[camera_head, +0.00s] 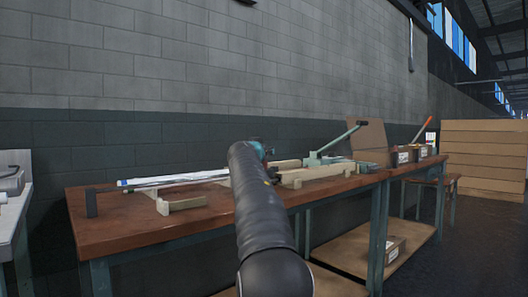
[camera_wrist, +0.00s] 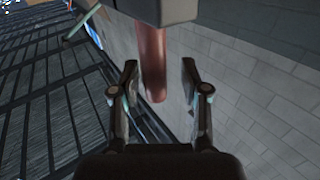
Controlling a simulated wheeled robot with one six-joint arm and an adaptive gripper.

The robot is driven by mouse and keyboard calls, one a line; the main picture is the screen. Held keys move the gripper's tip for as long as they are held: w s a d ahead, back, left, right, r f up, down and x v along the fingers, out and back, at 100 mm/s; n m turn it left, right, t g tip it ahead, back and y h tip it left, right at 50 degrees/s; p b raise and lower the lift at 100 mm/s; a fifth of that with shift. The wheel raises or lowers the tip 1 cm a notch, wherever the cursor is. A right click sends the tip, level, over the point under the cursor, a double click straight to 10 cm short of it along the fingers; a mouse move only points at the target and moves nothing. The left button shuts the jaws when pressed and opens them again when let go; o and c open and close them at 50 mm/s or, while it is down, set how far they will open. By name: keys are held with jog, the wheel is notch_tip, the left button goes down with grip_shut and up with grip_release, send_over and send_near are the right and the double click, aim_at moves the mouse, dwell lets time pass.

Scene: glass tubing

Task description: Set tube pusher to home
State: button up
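In the wrist view a copper-coloured round bar (camera_wrist: 152,62) hangs from a dark block (camera_wrist: 160,10) at the top edge. I cannot tell for sure whether it belongs to the tube pusher. My gripper (camera_wrist: 159,66) is open, its two fingers spread on either side of the bar, with visible gaps. In the head view my arm hides the gripper and the middle of the workbench (camera_head: 140,232). A black upright block (camera_head: 91,203) stands at the bench's left end, beside long pale tubing (camera_head: 165,181).
A wooden rest (camera_head: 182,204) lies at the bench's front left. A green lever (camera_head: 338,142) rises right of my arm, with small labelled boxes (camera_head: 402,157) further right. A block wall (camera_head: 150,65) backs the bench. A stack of boards (camera_head: 483,155) stands at far right.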

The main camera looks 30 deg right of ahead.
jog(key=shift+s+d, duration=0.15)
jog(key=shift+s, duration=0.05)
jog(key=v, duration=1.2)
jog(key=shift+w, duration=0.1)
dwell(0.4)
jog(key=s+a+f+n+g+y+p, duration=0.3)
jog(key=s+a+f+n+y, duration=0.2)
jog(key=s+a+f, duration=1)
jog(key=s+a+f+n+g+y+p, duration=0.3)
jog(key=s+a+f+y, duration=0.5)
jog(key=s+a+f, duration=0.8)
jog(key=s+n, duration=0.1)
jog(key=s, duration=0.6)
jog(key=shift+f+n+y+p, duration=0.25)
jog(key=shift+n+y+p, duration=0.05)
jog(key=shift+n, duration=0.1)
